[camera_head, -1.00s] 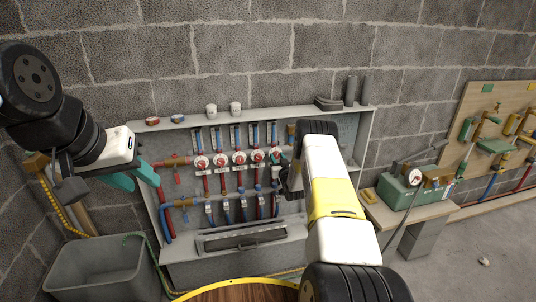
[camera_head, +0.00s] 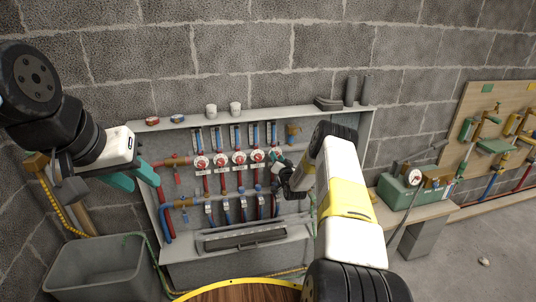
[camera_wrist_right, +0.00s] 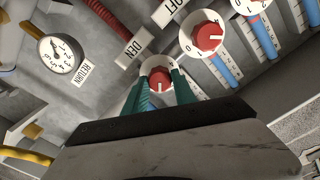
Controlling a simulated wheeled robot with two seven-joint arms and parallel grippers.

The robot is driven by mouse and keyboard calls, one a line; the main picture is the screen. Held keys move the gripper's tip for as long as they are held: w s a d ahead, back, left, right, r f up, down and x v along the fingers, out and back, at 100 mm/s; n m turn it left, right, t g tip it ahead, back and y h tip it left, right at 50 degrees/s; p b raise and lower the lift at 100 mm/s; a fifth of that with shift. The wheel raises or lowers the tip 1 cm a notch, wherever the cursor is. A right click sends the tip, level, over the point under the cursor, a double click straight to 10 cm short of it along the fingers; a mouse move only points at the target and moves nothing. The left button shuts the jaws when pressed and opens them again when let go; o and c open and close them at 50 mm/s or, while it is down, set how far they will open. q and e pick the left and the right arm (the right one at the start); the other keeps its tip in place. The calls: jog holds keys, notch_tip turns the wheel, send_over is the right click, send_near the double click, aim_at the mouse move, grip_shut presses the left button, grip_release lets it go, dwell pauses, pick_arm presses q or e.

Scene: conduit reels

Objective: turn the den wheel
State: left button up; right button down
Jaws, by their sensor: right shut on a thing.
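The den wheel (camera_wrist_right: 158,84) is a red knob on a white dial, beside the DEN label (camera_wrist_right: 132,48) in the right wrist view. The teal fingers of my right gripper (camera_wrist_right: 161,90) are shut on it, one on each side, and cover part of the dial. In the head view my right gripper (camera_head: 280,163) is at the right end of the row of red wheels on the manifold panel. My left gripper (camera_head: 131,177) is open and empty, with teal fingers, in front of the panel's left edge, away from the wheels.
Other red wheels (camera_head: 239,158) stand in a row left of my right gripper. A round gauge marked RETURN (camera_wrist_right: 59,54) is close by. A grey bin (camera_head: 105,268) stands at the lower left. A green box with a gauge (camera_head: 400,192) sits on a bench to the right.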

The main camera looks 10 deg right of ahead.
jog(key=shift+f, duration=0.1)
jog(key=c, duration=1)
grip_release()
jog(key=s, duration=0.8)
jog(key=shift+d, duration=0.15)
jog(key=shift+w, duration=0.1)
